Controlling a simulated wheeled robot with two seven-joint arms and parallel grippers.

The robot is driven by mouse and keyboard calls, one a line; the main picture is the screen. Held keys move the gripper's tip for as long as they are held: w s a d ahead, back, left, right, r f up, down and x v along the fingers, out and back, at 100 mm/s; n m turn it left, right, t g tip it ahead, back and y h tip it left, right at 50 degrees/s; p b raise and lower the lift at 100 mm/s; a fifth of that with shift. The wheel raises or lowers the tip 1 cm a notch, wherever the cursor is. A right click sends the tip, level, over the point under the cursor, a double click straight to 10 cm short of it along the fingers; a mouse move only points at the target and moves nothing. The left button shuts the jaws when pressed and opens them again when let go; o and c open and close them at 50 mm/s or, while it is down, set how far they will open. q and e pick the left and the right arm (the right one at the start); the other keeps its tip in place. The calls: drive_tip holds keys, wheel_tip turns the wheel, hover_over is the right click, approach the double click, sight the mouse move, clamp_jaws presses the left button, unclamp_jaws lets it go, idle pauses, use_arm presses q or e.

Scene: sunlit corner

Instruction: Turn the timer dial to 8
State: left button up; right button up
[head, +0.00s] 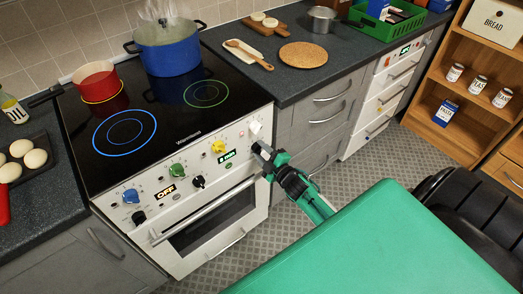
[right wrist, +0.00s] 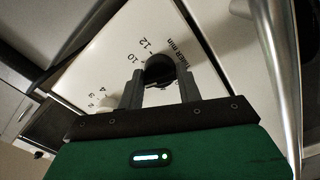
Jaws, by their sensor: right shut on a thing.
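The timer dial (right wrist: 160,68) is a dark round knob on the white stove front (right wrist: 98,60). In the right wrist view it sits between the two fingers of my right gripper (right wrist: 159,82), which is shut on it. Printed marks 10 and 12 and the words "TIMER min" show around it; the pointer is hidden. In the head view my right gripper (head: 262,149) is at the right end of the stove panel and covers the dial. A small green display (head: 228,155) reads in minutes; its digit is too small to be sure of. My left gripper is not in view.
The panel also bears blue (head: 130,196), green (head: 177,170) and yellow (head: 218,147) knobs and a black knob (head: 199,182). The oven handle (head: 205,210) juts out below. A blue pot (head: 168,52) and red pan (head: 96,80) stand on the cooktop.

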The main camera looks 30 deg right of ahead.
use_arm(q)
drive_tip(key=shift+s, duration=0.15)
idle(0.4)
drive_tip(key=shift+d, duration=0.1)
use_arm(e)
drive_tip(key=o, duration=1)
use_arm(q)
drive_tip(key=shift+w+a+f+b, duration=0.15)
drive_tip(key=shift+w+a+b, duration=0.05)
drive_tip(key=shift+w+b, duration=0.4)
use_arm(e)
drive_tip(key=shift+s+d, duration=0.2)
drive_tip(key=shift+s, duration=2.1)
drive_tip(key=shift+s+d, duration=0.15)
drive_tip(key=shift+s, duration=2.2)
drive_tip(key=shift+s+d, duration=0.2)
drive_tip(key=shift+s, duration=2.1)
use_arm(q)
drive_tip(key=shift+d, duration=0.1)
